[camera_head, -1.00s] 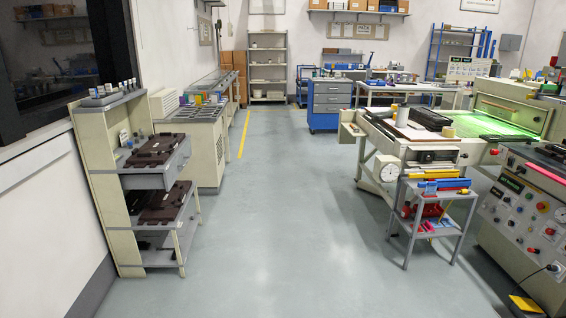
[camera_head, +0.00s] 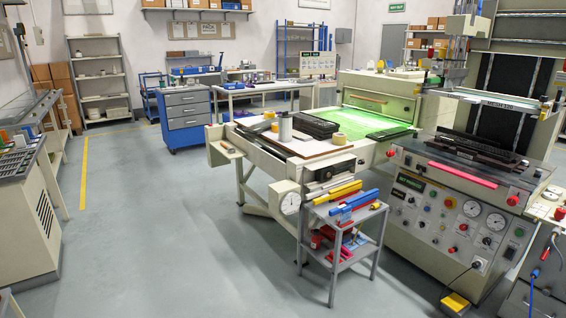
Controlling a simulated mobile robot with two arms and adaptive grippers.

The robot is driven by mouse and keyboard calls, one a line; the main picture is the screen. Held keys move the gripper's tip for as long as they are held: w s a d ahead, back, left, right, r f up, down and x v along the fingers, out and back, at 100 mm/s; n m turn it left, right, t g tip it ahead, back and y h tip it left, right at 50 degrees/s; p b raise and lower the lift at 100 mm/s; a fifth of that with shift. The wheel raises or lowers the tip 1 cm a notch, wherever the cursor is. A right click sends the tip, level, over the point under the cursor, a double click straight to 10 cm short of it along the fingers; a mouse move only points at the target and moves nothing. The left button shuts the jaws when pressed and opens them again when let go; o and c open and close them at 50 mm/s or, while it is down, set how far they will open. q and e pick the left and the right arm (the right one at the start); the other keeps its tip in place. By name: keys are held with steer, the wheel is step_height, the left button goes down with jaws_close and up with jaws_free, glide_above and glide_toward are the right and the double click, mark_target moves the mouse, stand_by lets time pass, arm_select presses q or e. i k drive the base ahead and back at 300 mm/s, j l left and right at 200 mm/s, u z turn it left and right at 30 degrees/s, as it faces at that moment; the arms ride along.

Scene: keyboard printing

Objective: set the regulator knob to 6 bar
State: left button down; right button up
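I cannot tell which knob is the regulator knob. A cream machine (camera_head: 425,240) at the right has a front panel with several small knobs, a red button on a yellow surround (camera_head: 450,203) and two round white gauges (camera_head: 472,208) (camera_head: 496,222). Another round gauge (camera_head: 290,203) is on the near end of the printing table. A grey unit (camera_head: 528,300) at the lower right edge, partly cut off, carries a blue part (camera_head: 535,273) and a red part. The scales are too small to read. Neither of my grippers shows.
A small grey cart (camera_head: 340,238) with red, yellow and blue items stands before the printing table (camera_head: 265,150). A yellow pedal (camera_head: 455,302) lies on the floor by the machine. A blue drawer cabinet (camera_head: 185,117) stands farther back. The floor (camera_head: 170,230) at centre-left is clear.

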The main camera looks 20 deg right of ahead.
mark_target(486, 242)
steer(key=i+l+z, duration=0.2)
steer(key=i+z, duration=0.25)
steer(key=i+l+z, duration=0.15)
steer(key=z, duration=0.35)
steer(key=i+j+z, duration=0.1)
steer(key=i+z, duration=0.35)
steer(key=i+j+z, duration=0.2)
steer(key=i+z, duration=0.25)
steer(key=k, duration=0.05)
